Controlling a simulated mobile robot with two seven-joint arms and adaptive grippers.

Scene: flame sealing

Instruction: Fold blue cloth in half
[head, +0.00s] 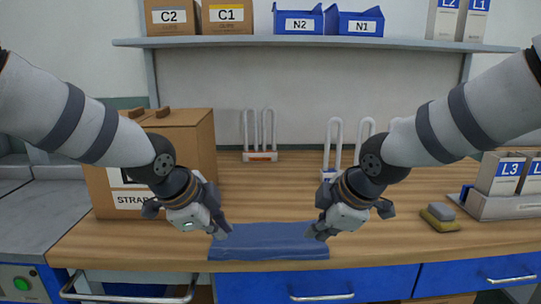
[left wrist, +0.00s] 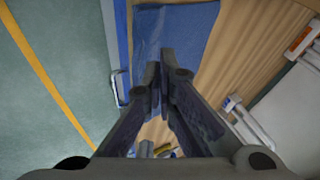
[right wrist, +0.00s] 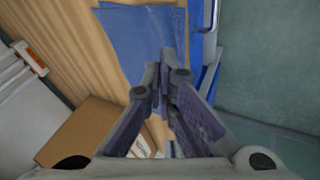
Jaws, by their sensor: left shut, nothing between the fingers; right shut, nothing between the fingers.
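The blue cloth (head: 268,240) lies flat on the wooden table near its front edge, wider than it is deep. My left gripper (head: 222,232) is shut and empty at the cloth's left end. My right gripper (head: 316,234) is shut and empty at its right end. The cloth also shows beyond the fingers in the left wrist view (left wrist: 188,32) and in the right wrist view (right wrist: 142,38). Whether the fingertips touch the cloth, I cannot tell. The forearms and grippers hide parts of the table beside it.
A cardboard box (head: 199,140) stands at the left. White upright racks (head: 260,135) stand at the back. A yellow and grey sponge (head: 439,216) and a tray of white boxes (head: 498,205) are at the right. A shelf (head: 320,41) runs above. The table behind the cloth is clear.

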